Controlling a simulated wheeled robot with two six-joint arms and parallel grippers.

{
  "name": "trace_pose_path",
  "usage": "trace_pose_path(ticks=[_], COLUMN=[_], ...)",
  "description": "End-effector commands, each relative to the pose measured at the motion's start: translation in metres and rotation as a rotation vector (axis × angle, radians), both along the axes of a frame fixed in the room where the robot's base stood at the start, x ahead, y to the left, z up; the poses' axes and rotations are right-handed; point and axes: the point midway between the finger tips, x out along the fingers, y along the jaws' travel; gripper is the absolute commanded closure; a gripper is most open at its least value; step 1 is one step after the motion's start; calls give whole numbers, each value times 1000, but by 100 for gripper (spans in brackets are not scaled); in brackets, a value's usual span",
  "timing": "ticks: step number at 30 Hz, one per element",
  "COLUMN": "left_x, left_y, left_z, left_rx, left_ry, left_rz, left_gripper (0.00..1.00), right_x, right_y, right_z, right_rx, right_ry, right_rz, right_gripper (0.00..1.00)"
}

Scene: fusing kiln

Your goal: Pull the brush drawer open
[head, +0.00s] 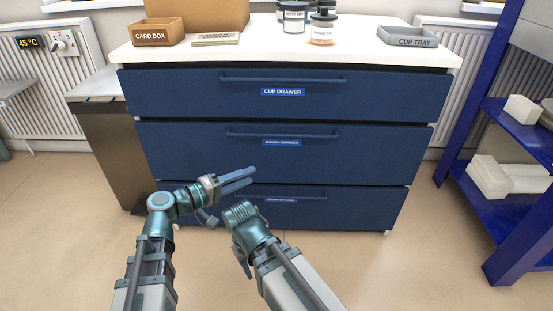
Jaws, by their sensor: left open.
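A dark blue cabinet has three stacked drawers, all looking closed. The top one is labelled CUP DRAWER (282,91). The middle drawer (190,150) and the bottom drawer (350,207) carry labels too small to read surely, so I cannot tell which is the brush drawer. The middle drawer's bar handle (283,134) runs along its upper part; the bottom handle is partly hidden by my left gripper. My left gripper (253,177) is open and empty, its fingers pointing right, in front of the lower drawers. My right gripper (240,216) is beside it, lower; its fingers are unclear.
On the white cabinet top stand a card box (158,32), several jars (293,18) and a grey cup tray (407,36). A blue shelf rack (463,95) with white blocks stands at right. A grey bin-like unit (108,150) stands at left. The floor in front is clear.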

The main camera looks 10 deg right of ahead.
Motion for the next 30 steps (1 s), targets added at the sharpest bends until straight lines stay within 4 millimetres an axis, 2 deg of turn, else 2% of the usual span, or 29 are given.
trace_pose_path(ticks=[1, 6, 13, 17, 20, 30], left_x=[6, 19, 23, 27, 33, 67], left_y=[1, 6, 8, 2, -10, -71], left_z=[2, 24, 33, 34, 35, 45], left_rx=[-65, -220, -269, -269, -270, -270], left_ry=[-5, -9, -10, -10, -10, -11], left_rz=[20, 70, 86, 85, 82, 81], left_gripper=[55, 55, 55, 55, 55, 55], right_x=[0, 0, 0, 0, 0, 0], right_y=[0, 0, 0, 0, 0, 0], right_z=[-11, -21, -21, -20, -19, -9], right_rx=[0, 0, 0, 0, 0, 0], right_ry=[0, 0, 0, 0, 0, 0], right_rz=[0, 0, 0, 0, 0, 0], right_gripper=[50, 50, 50, 50, 50, 50])
